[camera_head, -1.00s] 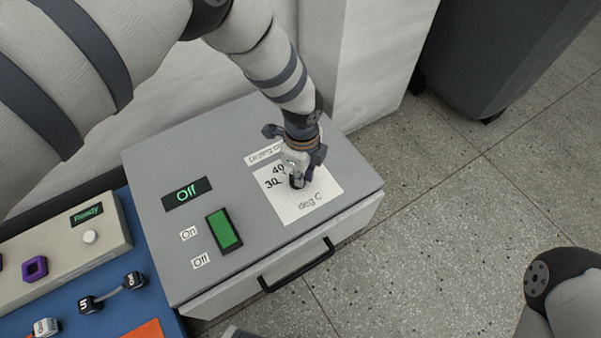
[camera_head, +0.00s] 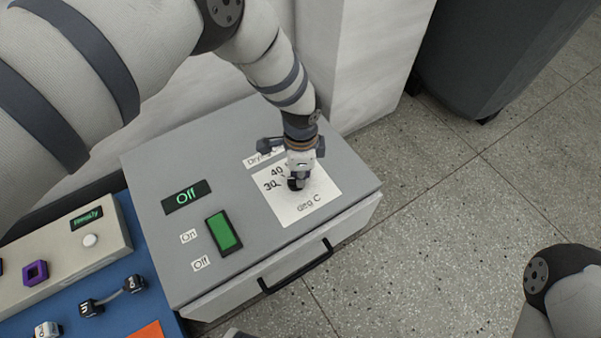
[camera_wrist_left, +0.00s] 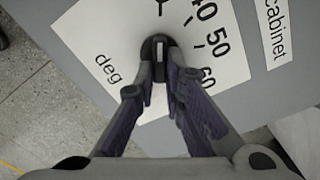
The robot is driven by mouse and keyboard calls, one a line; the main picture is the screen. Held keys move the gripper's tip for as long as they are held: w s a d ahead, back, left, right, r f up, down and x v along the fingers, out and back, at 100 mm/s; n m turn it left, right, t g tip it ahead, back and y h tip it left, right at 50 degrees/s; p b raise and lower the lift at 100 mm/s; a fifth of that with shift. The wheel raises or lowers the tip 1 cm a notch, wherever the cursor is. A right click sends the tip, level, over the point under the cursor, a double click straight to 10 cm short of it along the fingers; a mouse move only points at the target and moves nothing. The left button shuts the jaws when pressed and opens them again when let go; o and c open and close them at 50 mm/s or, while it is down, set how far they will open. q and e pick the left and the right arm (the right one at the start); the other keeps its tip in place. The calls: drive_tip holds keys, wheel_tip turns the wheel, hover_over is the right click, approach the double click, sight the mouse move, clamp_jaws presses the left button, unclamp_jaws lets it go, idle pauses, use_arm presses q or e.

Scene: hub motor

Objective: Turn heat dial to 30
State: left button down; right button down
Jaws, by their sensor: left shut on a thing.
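The heat dial (camera_head: 296,184) is a small black knob on a white scale label (camera_head: 312,203) on top of the grey drying cabinet (camera_head: 262,237). In the head view the numbers 40 and 30 show left of the knob, with "deg C" below. My left gripper (camera_head: 298,176) points down over the label and is shut on the dial. In the left wrist view the black dial (camera_wrist_left: 155,46) with a white mark sits between the fingertips (camera_wrist_left: 156,80), with 40, 50 and 60 beside it. My right gripper is out of view.
A black drawer handle (camera_head: 296,267) is on the front. A blue surface with small parts lies left. Open floor lies right.

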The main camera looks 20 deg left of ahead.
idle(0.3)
use_arm(q)
drive_tip(key=c, duration=1.7)
unclamp_jaws()
wheel_tip(320, 180, up, 12)
